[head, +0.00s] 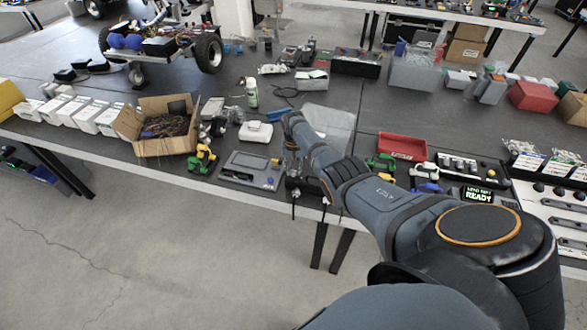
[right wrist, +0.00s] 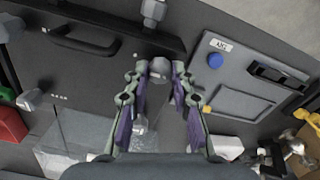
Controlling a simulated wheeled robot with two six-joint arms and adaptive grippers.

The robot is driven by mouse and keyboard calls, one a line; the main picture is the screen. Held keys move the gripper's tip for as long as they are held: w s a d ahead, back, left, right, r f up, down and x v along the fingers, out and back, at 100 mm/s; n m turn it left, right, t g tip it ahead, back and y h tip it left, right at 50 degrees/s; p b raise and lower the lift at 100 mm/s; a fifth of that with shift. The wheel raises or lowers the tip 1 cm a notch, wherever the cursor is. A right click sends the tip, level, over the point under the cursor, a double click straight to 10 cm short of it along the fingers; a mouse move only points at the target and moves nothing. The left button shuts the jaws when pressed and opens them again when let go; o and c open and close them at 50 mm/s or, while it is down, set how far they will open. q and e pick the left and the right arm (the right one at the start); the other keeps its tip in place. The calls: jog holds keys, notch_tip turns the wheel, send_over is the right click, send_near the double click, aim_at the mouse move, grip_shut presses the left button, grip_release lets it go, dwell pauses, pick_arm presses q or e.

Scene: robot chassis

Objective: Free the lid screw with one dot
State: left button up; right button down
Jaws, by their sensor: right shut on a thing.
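In the right wrist view, a dark lid (right wrist: 95,75) with a bar handle (right wrist: 80,40) lies under my right gripper (right wrist: 160,72). The gripper's fingers are shut on a grey round screw head (right wrist: 160,66) at the lid's edge. A small pale mark sits beside it; its dots are too small to count. In the head view, my right arm hides most of the chassis and the gripper. My left gripper is not in view.
A grey case (right wrist: 240,80) with a blue knob lies right of the lid in the wrist view. In the head view, a red tray (head: 403,146) stands right of my arm, and an open cardboard box (head: 165,146) stands left. Yellow and green tools lie close by.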

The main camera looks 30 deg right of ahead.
aim_at(293, 171)
jog(key=c, duration=1.1)
grip_release()
jog(key=shift+r, duration=0.25)
notch_tip(293, 171, up, 12)
jog(key=shift+f, duration=0.2)
